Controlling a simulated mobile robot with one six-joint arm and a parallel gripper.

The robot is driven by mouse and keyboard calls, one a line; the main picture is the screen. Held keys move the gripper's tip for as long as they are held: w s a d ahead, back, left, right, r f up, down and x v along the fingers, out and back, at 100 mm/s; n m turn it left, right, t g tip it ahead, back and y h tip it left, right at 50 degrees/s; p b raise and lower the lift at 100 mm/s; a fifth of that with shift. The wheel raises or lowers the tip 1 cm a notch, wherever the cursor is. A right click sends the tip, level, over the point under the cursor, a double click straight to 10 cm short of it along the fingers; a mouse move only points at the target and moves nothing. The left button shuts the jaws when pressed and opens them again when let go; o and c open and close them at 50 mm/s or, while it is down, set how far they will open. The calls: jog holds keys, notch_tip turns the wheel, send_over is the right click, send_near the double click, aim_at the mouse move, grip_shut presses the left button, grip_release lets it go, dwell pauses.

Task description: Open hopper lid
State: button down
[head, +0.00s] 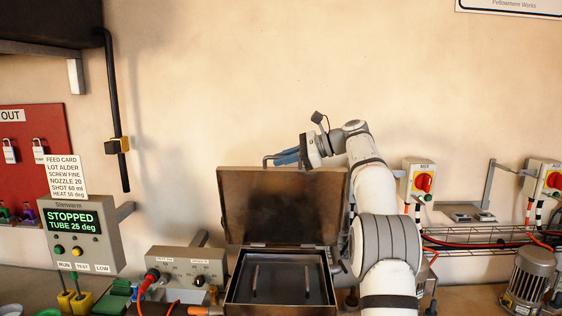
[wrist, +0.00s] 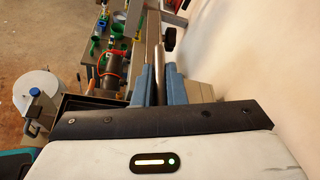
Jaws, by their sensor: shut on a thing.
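The hopper lid (head: 285,205), a brown metal plate, stands raised and close to upright at the back of the hopper (head: 235,292). The open hopper shows a dark inside with two thin upright bars. My gripper (head: 282,157) is at the lid's top edge, reaching in from the right. Its blue fingers are shut on the lid handle (head: 266,161), a thin grey bar there. In the wrist view, my gripper's blue fingers (wrist: 160,88) close on a narrow metal piece between them; the fingers hide part of it.
A control panel (head: 72,235) reading STOPPED, 25 deg, and a grey test box (head: 188,267) stand left of the hopper. Switch boxes (head: 420,180) and a motor (head: 530,281) are at the right. The wall is close behind the lid. The air above the lid is clear.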

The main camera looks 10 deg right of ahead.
dwell(0.3)
jog(key=c, duration=1.5)
grip_release()
jog(key=shift+d, duration=0.1)
jog(key=v, duration=0.7)
jog(key=shift+d, duration=0.4)
jog(key=shift+s+a, duration=0.1)
jog(key=shift+s, duration=0.05)
jog(key=shift+c, duration=0.4)
